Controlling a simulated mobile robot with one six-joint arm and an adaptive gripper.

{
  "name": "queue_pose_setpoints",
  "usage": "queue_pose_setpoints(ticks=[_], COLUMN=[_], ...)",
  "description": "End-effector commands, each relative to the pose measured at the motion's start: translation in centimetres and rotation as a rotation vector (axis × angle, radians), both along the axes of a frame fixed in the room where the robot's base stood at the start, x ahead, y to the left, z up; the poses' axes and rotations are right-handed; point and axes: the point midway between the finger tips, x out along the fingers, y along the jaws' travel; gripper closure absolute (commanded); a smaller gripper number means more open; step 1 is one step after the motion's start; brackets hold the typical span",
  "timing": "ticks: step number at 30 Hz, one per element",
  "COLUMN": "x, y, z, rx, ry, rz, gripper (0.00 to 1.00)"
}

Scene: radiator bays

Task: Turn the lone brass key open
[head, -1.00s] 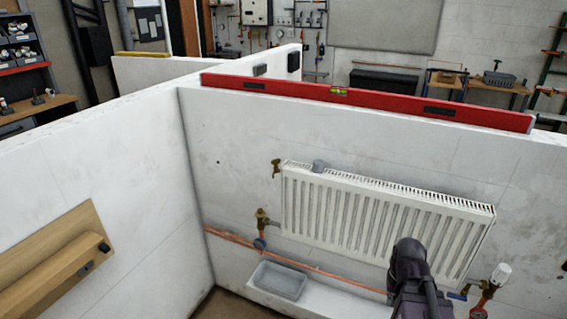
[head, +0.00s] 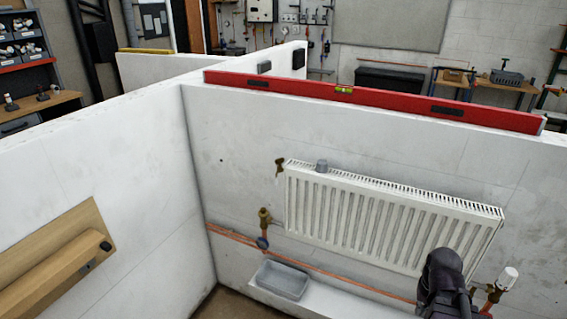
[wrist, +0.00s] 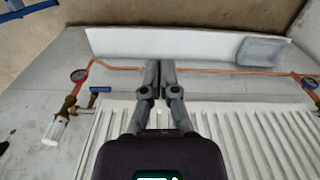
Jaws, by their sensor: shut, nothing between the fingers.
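A small brass key (head: 280,166) sticks out at the upper left corner of the white radiator (head: 385,215) in the head view. It stands apart from the other brass fittings and is not clearly seen in the wrist view. My gripper (wrist: 158,66) is shut and empty, its fingertips together in front of the radiator in the wrist view. In the head view my wrist covers the radiator's lower right, far from the key, and the fingers are hidden.
A brass valve (head: 264,215) sits at the radiator's lower left and a white-capped valve (head: 507,279) at its lower right. A blue-handled valve (wrist: 100,90) shows in the wrist view. A grey tray (head: 282,281) rests below. A red level (head: 370,98) lies on the wall top.

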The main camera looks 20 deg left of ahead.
Motion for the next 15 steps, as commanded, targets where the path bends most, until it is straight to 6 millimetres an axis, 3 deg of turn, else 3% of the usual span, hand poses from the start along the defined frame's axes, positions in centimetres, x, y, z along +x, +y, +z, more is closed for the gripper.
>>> queue_pose_setpoints(ticks=[8,15], x=[1.9,6.4], y=[1.5,4.6], z=[0.6,2.2], rx=[-0.041,-0.164], ry=[-0.054,-0.175], rz=[0.140,0.520], gripper=[1.00,1.00])
